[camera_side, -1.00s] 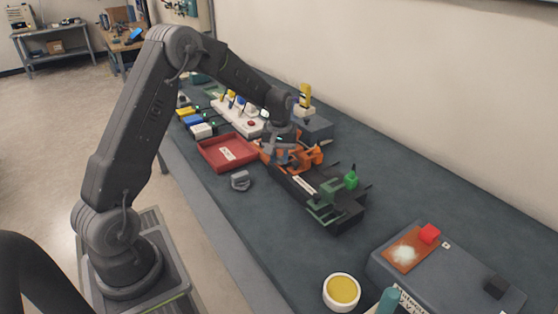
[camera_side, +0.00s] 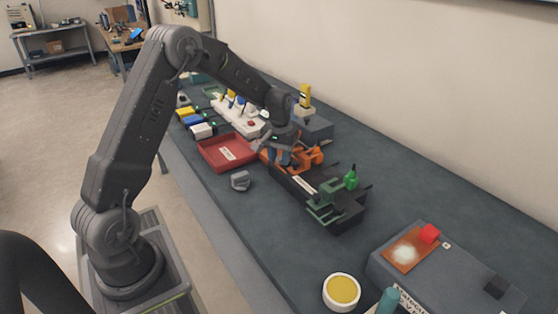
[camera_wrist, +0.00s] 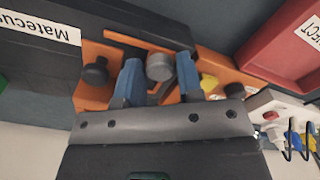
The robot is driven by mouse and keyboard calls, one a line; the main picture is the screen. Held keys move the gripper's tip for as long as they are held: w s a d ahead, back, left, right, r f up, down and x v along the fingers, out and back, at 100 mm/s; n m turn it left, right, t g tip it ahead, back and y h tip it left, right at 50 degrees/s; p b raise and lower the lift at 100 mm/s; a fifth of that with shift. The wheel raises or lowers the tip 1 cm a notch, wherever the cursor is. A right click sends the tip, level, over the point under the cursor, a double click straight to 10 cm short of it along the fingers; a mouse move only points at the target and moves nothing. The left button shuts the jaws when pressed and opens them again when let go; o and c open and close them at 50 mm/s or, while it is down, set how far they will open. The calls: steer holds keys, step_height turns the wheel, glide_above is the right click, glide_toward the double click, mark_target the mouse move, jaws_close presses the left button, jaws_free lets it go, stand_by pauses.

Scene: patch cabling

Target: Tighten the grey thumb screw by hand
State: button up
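The grey thumb screw (camera_wrist: 160,67) shows in the wrist view as a short round grey knob by the orange fixture (camera_wrist: 92,95). My gripper (camera_wrist: 160,62) has its two blue fingers on either side of the knob, with hardly any gap showing. I cannot tell whether they press on it. In the side view my gripper (camera_side: 280,156) is down at the orange fixture (camera_side: 312,157), and the thumb screw is hidden there.
A black knob (camera_wrist: 96,72) sits left of the fingers. A red tray (camera_side: 228,153) lies beside the fixture, with a grey block (camera_side: 240,181) in front. A green clamp (camera_side: 325,208) stands on the dark rail.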

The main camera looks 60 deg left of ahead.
mark_target(280, 158)
steer(key=shift+r, duration=0.1)
steer(key=shift+r, duration=1.45)
steer(key=o, duration=0.6)
steer(key=shift+c, duration=0.2)
steer(key=shift+r, duration=1.45)
steer(key=shift+r, duration=0.1)
